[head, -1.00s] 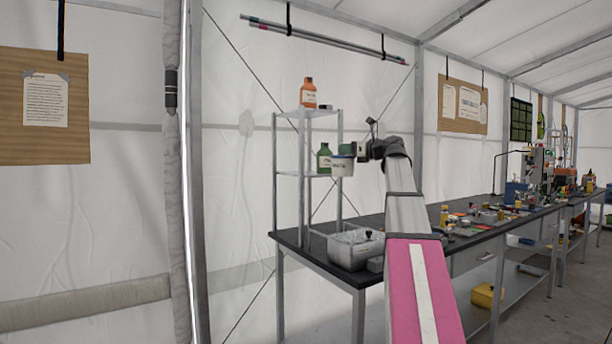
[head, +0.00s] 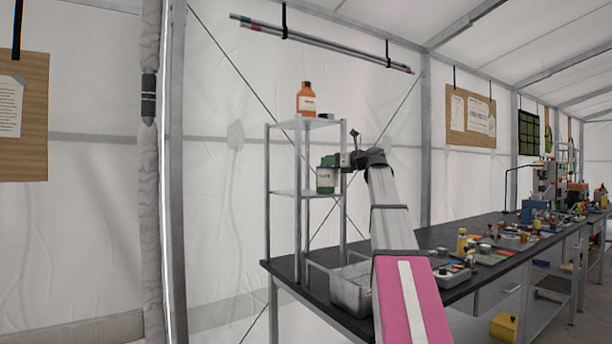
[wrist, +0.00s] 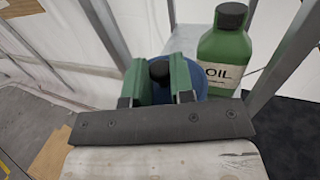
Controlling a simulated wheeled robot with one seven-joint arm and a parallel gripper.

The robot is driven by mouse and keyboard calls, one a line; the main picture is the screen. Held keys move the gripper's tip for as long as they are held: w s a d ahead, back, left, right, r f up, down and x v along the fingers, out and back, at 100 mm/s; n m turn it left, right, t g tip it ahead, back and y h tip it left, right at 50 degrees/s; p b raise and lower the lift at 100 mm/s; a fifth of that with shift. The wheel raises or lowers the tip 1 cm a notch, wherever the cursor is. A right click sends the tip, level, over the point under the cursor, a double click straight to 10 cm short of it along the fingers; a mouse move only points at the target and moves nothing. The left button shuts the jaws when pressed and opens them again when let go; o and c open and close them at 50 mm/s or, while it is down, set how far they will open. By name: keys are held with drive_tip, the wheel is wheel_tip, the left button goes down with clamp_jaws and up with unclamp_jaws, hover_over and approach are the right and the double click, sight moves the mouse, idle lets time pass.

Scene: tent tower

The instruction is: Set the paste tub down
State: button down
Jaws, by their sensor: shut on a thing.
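The paste tub (head: 326,180) is at the middle shelf of a small metal rack, its base about level with the shelf's surface. I cannot tell whether it touches the shelf. In the wrist view its blue lid (wrist: 208,82) shows below my green fingers. My gripper (wrist: 160,78) is shut on the dark knob of the lid, with one finger on each side. Most of the tub's body is hidden in the wrist view. A green oil bottle (wrist: 228,50) stands close beside the tub.
The rack's upright posts (head: 343,180) stand close around the tub. An orange bottle (head: 306,100) sits on the top shelf (head: 283,125). A grey bin (head: 350,290) is on the black bench below. Small items crowd the bench to the right.

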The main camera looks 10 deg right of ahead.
sight(338, 170)
drive_tip(key=w+a+f, duration=0.3)
drive_tip(key=w+a, duration=0.5)
drive_tip(key=shift+w+a+f, duration=0.15)
drive_tip(key=shift+w+f, duration=0.05)
drive_tip(key=shift+w, duration=0.1)
drive_tip(key=shift+f, duration=0.1)
drive_tip(key=c, duration=1)
unclamp_jaws()
drive_tip(key=shift+o, duration=0.2)
drive_tip(key=v, duration=1.2)
